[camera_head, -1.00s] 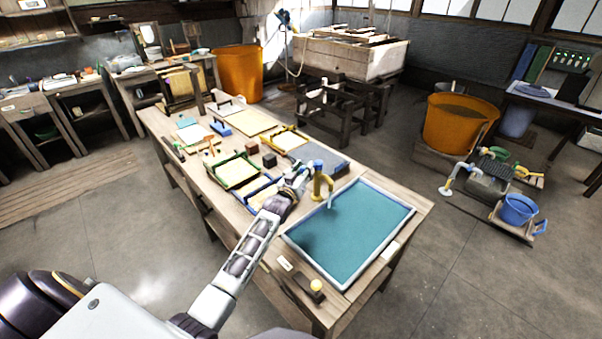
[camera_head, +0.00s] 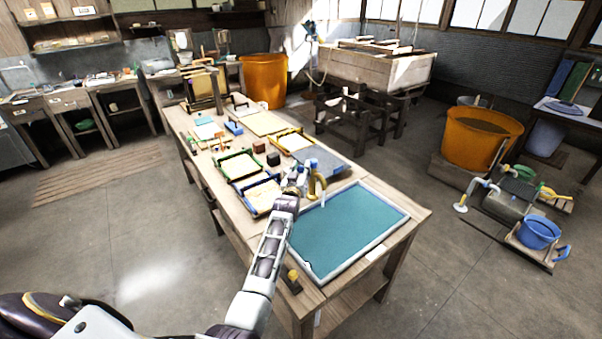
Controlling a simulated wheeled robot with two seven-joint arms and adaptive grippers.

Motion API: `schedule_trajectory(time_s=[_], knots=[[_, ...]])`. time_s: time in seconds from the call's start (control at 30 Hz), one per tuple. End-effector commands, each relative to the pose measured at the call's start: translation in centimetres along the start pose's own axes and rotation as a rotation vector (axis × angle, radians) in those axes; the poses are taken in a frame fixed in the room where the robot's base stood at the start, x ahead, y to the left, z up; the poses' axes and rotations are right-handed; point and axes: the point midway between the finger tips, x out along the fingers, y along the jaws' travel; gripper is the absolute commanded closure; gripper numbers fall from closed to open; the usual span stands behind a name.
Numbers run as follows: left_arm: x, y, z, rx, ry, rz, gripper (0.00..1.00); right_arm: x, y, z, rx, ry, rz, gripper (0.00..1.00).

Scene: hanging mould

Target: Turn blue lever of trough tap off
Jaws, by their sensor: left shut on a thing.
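The trough (camera_head: 345,232) is a wide, shallow basin of teal water with a pale rim, set in the near end of the wooden table. The yellow tap (camera_head: 319,181) stands at its far left corner, its spout bent down over the water. My left gripper (camera_head: 302,176) is at the top of the tap, on its left side, shut on the blue lever. The fingers cover most of the lever, so its exact angle is hard to tell. My right gripper is not in view.
Framed moulds with green (camera_head: 237,164) and blue (camera_head: 262,194) edges lie just left of the tap. A grey slab (camera_head: 322,160) lies behind it. A small dark block with a yellow knob (camera_head: 292,277) is at the table's near edge.

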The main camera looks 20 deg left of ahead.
Motion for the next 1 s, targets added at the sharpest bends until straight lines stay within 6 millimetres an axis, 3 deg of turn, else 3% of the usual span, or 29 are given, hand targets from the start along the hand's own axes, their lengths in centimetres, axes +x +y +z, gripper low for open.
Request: schedule_trajectory(time_s=[0.5,0.53,0.63,1.0], knots=[[0.30,-0.58,-0.49,0.002,0.009,-0.013,1.00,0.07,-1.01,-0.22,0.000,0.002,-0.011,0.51],[0.30,-0.59,-0.50,0.002,0.009,-0.013,0.66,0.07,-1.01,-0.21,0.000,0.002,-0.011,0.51],[0.30,-0.48,-0.47,0.002,0.009,-0.012,0.53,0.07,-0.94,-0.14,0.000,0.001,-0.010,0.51],[0.19,-0.15,-0.18,0.000,0.004,-0.008,0.51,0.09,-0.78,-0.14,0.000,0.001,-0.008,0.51]])
